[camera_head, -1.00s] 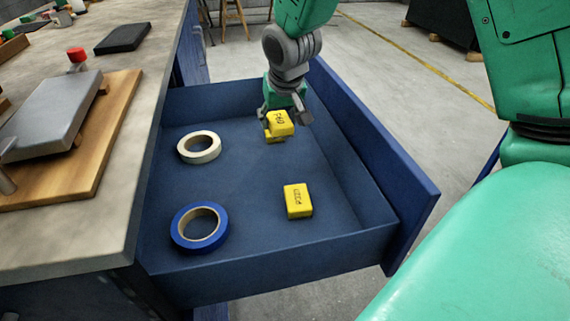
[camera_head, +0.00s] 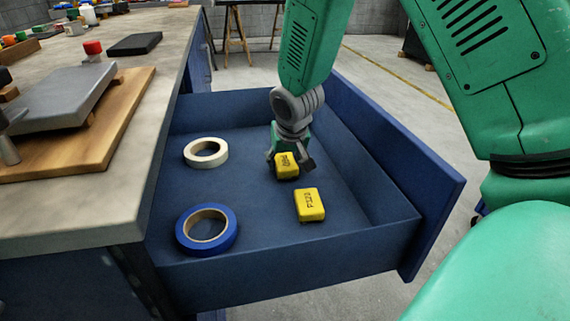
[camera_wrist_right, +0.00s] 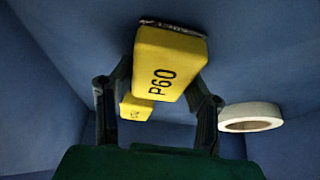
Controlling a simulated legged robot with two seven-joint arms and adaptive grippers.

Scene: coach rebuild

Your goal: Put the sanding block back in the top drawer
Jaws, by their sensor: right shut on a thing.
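A yellow sanding block marked P60 (camera_wrist_right: 168,65) sits between the fingers of my right gripper (camera_head: 290,165). The gripper is shut on it, inside the open blue drawer (camera_head: 290,285). The held block also shows in the head view (camera_head: 286,167), low over the drawer floor; whether it touches the floor I cannot tell. Another yellow block (camera_head: 310,205) with a black marking lies on the drawer floor, nearer to me and apart from the held one. A smaller-looking yellow block (camera_wrist_right: 136,107) shows beyond the held one in the wrist view; which block it is I cannot tell. My left gripper is out of view.
A white tape roll (camera_head: 206,153) and a blue tape roll (camera_head: 207,230) lie in the drawer's left part. The workbench (camera_head: 90,225) stands at left with a wooden board (camera_head: 120,125) on it. The drawer's right wall rises close to my arm.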

